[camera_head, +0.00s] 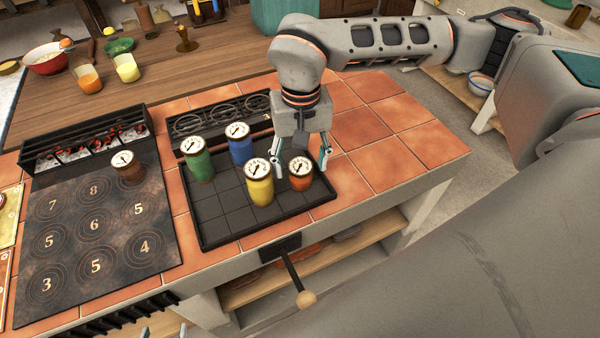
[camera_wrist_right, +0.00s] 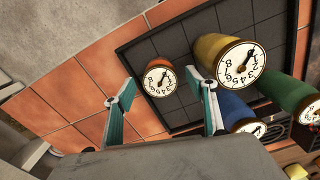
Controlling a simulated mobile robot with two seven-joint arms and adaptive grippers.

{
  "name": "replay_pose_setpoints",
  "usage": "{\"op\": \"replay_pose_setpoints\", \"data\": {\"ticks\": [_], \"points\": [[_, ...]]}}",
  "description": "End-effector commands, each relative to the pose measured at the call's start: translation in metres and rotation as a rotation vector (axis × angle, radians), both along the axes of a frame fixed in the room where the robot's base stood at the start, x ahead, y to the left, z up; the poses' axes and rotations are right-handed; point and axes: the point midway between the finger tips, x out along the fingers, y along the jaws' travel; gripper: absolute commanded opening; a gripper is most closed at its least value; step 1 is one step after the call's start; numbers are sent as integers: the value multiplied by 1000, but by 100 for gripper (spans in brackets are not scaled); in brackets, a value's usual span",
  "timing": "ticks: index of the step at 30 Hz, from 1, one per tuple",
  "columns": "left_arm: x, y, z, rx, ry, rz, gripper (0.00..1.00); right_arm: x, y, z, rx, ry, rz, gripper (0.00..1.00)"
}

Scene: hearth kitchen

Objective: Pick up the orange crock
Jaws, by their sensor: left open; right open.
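The orange crock (camera_head: 300,183) stands upright at the right side of the black gridded tray (camera_head: 218,232), with a white dial on top. It also shows in the right wrist view (camera_wrist_right: 160,80), beyond and between the fingertips. My right gripper (camera_head: 300,162) is open above and around the crock's upper end; I cannot tell whether a finger touches it. It also shows in its wrist view (camera_wrist_right: 165,88). The fingertips of my left gripper (camera_head: 163,332) just show at the bottom edge of the head view, apart from the crocks.
In the tray, a yellow crock (camera_head: 260,188) stands close left of the orange one, with blue (camera_head: 240,152) and green (camera_head: 199,166) crocks behind. A brown crock (camera_head: 130,170) stands on the numbered hot plate (camera_head: 100,260). Bare tiles (camera_head: 385,150) lie to the right.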

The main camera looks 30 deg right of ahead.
Motion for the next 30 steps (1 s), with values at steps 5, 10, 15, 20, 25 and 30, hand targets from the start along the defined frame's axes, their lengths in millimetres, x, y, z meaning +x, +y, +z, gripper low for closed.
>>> {"op": "replay_pose_setpoints", "data": {"ticks": [5, 10, 15, 20, 25, 30], "points": [[3, 0, 1, 0, -8, 0, 53, -1, 0, -25, 0, 4, -1, 57], [5, 0, 4, 1, -13, -1, 53, 0, 0, -29, 0, 0, -1, 57], [6, 1, 5, 2, -14, 0, 53, 0, 0, -29, 0, 0, 0, 51], [6, 1, 4, 2, -15, 1, 53, 0, 0, -29, 0, 0, 0, 10], [5, 1, 3, 2, -11, 1, 53, 0, 0, -28, 1, 0, 0, 8], [4, 1, 1, 3, -8, 2, 53, 0, 0, -27, 1, -1, 0, 8]]}}
